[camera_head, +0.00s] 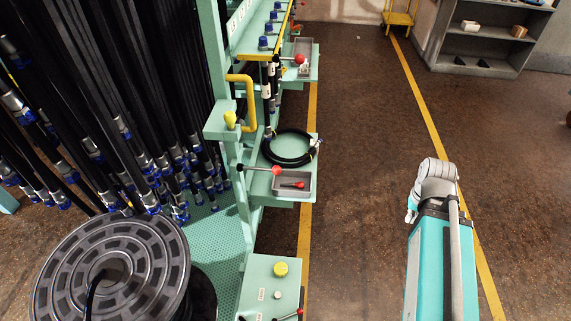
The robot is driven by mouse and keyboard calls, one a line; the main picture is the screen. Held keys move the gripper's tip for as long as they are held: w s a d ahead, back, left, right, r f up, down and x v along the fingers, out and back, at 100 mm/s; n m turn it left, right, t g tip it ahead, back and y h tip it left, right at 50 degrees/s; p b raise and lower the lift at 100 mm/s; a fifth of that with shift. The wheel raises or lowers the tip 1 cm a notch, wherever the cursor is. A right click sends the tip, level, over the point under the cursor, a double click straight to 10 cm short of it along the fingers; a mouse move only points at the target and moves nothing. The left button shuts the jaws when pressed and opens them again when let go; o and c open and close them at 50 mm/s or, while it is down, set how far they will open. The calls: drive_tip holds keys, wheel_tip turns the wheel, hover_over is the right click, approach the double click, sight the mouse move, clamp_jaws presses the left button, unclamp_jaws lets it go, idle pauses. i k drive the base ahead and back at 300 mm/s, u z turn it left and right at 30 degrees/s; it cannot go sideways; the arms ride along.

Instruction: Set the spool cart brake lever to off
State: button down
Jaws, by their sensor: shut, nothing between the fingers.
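A big dark reel (62,262), which looks like the spool, is at the lower left beside a green panel (262,300). A red-knobbed lever (299,312) shows at this panel's front edge, partly cut off by the picture's bottom. A second lever with a red knob (276,170) sticks out above the middle shelf, and a third red knob (300,58) is farther back. I cannot tell which one is the spool cart brake lever, nor read any on or off marks. My folded arm is at the right, apart from all levers; my gripper does not show.
Hanging black hoses (130,110) fill the left. The green rack has a yellow handle (248,100), a coiled hose (290,160) and a grey tray (303,185). A grey shelf (480,50) and yellow stand (398,18) are at the back. The brown floor (355,130) between is clear.

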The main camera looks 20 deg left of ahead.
sight(277, 170)
drive_tip(key=z, duration=0.05)
drive_tip(key=i, duration=1.3)
drive_tip(key=u, duration=2)
